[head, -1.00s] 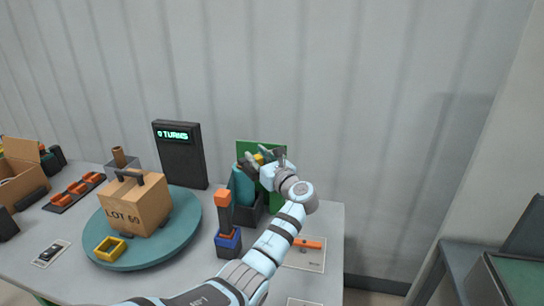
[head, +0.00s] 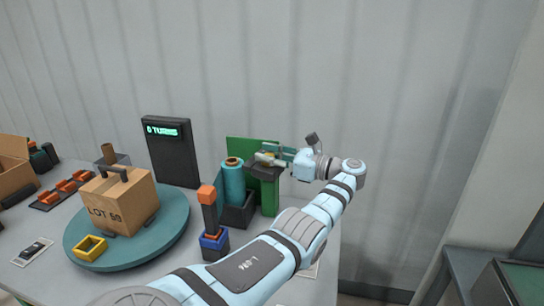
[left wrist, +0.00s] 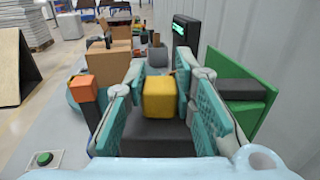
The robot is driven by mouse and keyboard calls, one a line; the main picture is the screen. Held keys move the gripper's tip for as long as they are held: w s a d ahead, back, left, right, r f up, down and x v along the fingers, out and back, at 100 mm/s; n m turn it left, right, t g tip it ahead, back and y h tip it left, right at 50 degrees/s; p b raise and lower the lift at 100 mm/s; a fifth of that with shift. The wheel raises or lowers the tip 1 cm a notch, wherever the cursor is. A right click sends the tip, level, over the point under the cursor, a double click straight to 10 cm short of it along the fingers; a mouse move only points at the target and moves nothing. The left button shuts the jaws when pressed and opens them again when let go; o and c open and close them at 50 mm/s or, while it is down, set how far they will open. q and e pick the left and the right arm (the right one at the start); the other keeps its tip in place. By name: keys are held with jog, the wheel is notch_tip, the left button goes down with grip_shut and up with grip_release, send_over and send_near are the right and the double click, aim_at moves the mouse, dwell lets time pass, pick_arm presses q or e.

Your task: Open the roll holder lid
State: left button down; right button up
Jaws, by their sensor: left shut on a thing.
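The roll holder is a dark box (head: 236,214) at the back right of the table, with an upright teal roll (head: 233,185) standing uncovered in it. My left gripper (head: 270,157) is shut on a yellow block, seen in the left wrist view (left wrist: 159,98) between the two teal finger pads (left wrist: 160,85). A dark slab (left wrist: 155,137) lies below the block. The join between block and lid is partly hidden by the fingers. My right gripper is not in view.
A green panel (head: 242,146) stands behind the holder. A post with an orange top (head: 207,196) stands in front. A teal turntable (head: 130,255) carries a carton (head: 122,203) and a yellow frame. A dark display (head: 172,160) reads 0 turns. The wall is close behind.

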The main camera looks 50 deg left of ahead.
pick_arm(q)
jog(key=shift+f, duration=0.15)
jog(key=c, duration=1.3)
grip_release()
notch_tip(320, 180, up, 10)
jog(key=shift+r, duration=0.1)
